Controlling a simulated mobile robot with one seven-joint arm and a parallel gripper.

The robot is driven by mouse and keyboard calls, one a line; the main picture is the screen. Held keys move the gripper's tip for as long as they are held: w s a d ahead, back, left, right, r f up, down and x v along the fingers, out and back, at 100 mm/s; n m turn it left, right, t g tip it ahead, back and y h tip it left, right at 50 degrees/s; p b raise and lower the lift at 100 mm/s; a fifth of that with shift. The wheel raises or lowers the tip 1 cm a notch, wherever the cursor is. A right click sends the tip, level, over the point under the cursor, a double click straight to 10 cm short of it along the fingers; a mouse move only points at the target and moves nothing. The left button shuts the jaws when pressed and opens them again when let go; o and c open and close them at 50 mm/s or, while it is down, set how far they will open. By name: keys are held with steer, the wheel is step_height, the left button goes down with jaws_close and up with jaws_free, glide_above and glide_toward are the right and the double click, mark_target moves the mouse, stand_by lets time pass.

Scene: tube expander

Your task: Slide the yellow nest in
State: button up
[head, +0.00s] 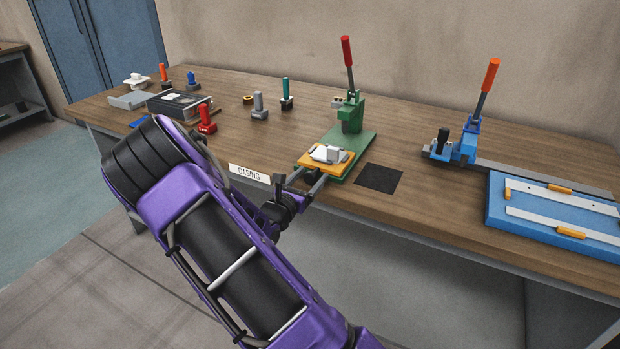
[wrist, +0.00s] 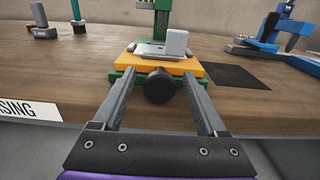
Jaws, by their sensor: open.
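The yellow nest (head: 326,160) sits at the front of the green press (head: 352,115), out on its green base plate (head: 355,160). A light grey part with a raised block (wrist: 176,43) rests on the nest. A round black knob (wrist: 158,86) shows on the nest's front side in the wrist view. My gripper (wrist: 158,80) is open in front of the nest, one finger on each side of the knob. The press's red-handled lever (head: 347,52) stands up at the back.
A black mat (head: 379,179) lies right of the press. A blue lever tool (head: 464,142) and a blue board (head: 530,210) stand farther right. A CASING label (head: 249,173) is at the table's front edge. Several coloured hand tools and a dark box (head: 180,105) stand at the left.

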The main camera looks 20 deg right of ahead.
steer(key=shift+c, duration=0.2)
jaws_close()
stand_by(1.3)
